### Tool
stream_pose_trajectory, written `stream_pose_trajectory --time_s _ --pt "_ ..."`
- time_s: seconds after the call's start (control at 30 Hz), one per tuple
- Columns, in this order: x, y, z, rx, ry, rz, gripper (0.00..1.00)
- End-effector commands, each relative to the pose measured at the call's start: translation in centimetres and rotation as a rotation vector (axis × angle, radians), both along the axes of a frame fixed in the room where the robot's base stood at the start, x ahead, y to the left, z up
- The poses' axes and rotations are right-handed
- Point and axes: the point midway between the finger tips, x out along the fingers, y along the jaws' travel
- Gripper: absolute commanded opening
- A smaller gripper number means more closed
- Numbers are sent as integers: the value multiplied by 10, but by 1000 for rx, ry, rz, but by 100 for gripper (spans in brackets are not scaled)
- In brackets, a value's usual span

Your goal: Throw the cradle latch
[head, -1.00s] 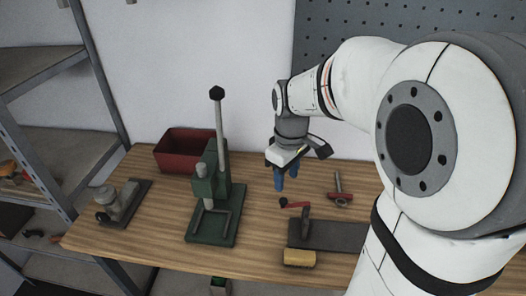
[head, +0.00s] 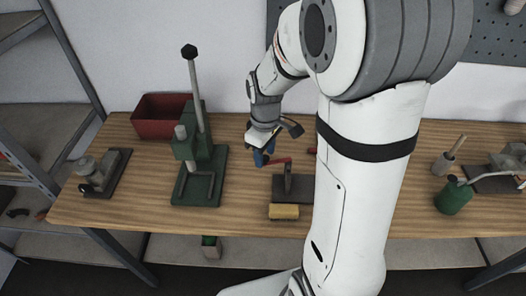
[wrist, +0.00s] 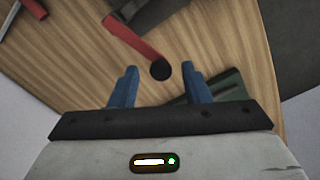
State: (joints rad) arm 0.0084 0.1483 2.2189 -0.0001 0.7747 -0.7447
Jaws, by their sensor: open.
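The red latch lever (head: 281,161) stands on a dark cradle base (head: 302,182) on the wooden bench, partly hidden behind my arm. In the wrist view the red lever (wrist: 138,41) ends in a round black knob (wrist: 160,70). My gripper (head: 258,158) is open at the lever's left end, its blue fingers pointing down. In the wrist view the knob lies in the gap between the fingertips of my gripper (wrist: 158,72), with space on both sides. I cannot tell whether the fingers are at the knob's height.
A green press (head: 205,170) with a tall handle stands left of my gripper, and its base shows near the right finger in the wrist view (wrist: 228,84). A red bin (head: 160,128) is behind it. A yellow block (head: 284,212) lies in front of the cradle. A green can (head: 455,197) stands right.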

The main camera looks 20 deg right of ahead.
Motion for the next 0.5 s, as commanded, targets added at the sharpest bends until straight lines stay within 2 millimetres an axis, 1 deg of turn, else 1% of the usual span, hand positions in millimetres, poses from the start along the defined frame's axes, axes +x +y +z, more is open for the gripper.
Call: stream_pose_trajectory --time_s 0.03,0.07,0.5 --pt "0 0 0 0 0 0 42" --pt "0 0 0 0 0 0 40" --pt "0 -1 1 0 -1 -1 4"
